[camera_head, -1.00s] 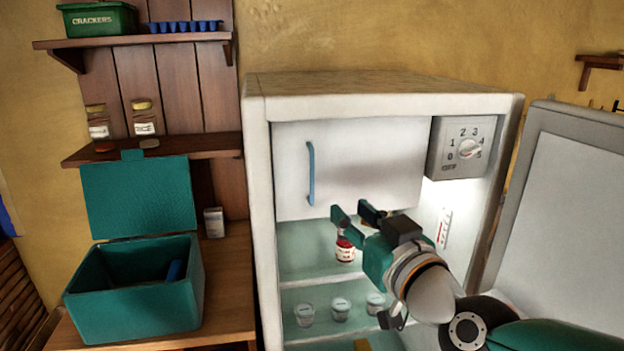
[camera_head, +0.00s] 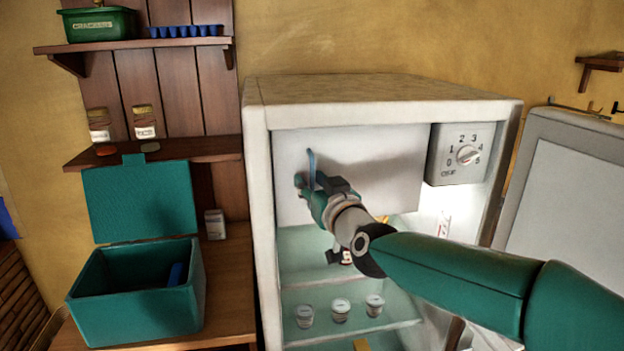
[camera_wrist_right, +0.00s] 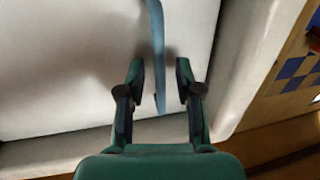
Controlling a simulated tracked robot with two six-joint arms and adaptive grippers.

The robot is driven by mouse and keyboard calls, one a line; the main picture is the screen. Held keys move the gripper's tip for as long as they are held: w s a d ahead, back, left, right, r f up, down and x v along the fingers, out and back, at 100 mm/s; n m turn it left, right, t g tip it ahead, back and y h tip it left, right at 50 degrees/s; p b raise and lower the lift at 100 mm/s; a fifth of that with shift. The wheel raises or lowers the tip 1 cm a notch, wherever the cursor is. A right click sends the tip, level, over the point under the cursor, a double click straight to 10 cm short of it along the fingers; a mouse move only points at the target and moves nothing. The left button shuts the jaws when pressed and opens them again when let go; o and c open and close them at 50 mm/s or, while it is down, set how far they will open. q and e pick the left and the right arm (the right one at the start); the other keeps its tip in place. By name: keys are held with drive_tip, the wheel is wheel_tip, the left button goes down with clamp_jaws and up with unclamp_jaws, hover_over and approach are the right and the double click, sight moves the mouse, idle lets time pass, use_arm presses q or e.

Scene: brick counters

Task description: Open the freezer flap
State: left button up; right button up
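The white freezer flap (camera_head: 390,150) is shut across the top of the open fridge. Its blue vertical handle (camera_head: 311,168) is on the flap's left side, and it also shows in the right wrist view (camera_wrist_right: 157,50). My right gripper (camera_head: 308,184) is at the lower part of the handle. In the right wrist view its two fingers (camera_wrist_right: 160,85) are spread, one on each side of the handle's lower end, with gaps visible. My left gripper is not in view.
The fridge door (camera_head: 570,190) stands open at the right. A dial box (camera_head: 462,154) is beside the flap. Jars and cups (camera_head: 340,309) stand on the shelves below. A teal box (camera_head: 135,300) with its lid up is on the left counter.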

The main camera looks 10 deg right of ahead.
drive_tip(key=shift+w, duration=0.15)
drive_tip(key=shift+c, duration=0.2)
clamp_jaws()
drive_tip(key=shift+a, duration=0.1)
